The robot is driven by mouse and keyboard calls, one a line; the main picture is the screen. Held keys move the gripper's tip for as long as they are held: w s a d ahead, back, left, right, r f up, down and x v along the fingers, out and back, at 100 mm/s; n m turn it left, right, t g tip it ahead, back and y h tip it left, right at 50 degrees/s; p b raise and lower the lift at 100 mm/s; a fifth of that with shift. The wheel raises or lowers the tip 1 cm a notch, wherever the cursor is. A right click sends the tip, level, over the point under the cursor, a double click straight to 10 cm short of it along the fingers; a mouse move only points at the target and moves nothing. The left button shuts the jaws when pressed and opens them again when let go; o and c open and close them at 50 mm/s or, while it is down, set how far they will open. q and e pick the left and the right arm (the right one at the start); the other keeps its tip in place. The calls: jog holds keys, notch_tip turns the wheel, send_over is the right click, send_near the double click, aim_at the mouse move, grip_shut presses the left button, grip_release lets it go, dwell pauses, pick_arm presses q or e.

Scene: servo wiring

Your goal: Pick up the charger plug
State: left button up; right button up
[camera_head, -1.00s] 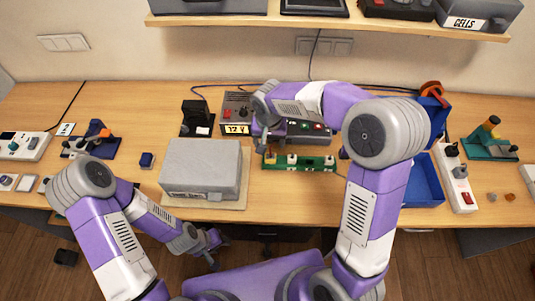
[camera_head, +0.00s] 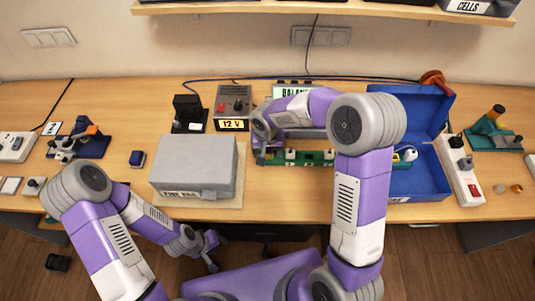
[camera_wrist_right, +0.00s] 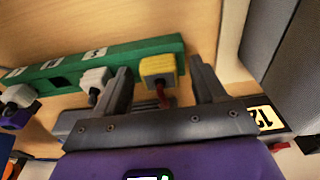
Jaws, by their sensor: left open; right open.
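In the right wrist view a yellow plug (camera_wrist_right: 158,69) with a red lead sits at one end of a green strip (camera_wrist_right: 60,74). White plugs (camera_wrist_right: 94,80) are seated further along the strip. My right gripper (camera_wrist_right: 162,64) is open, with its fingers on either side of the yellow plug and visible gaps to both. In the head view the green strip (camera_head: 315,158) lies in front of the charger box labelled BALANCE (camera_head: 292,92); my right arm hides the yellow plug and most of that gripper. My left gripper (camera_head: 212,248) is open and empty by the table's front edge.
A grey box labelled FIRE BAG (camera_head: 195,165) stands left of the strip. The 12 V supply (camera_head: 233,103) is behind it. An open blue box (camera_head: 424,172) and a white power strip (camera_head: 459,172) are to the right. A blue cable runs along the back.

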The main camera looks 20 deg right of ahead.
aim_at(267, 152)
jog(key=c, duration=1.1)
jog(key=shift+o, duration=0.2)
jog(key=shift+r, duration=0.1)
notch_tip(267, 152, up, 10)
jog(key=p, duration=0.1)
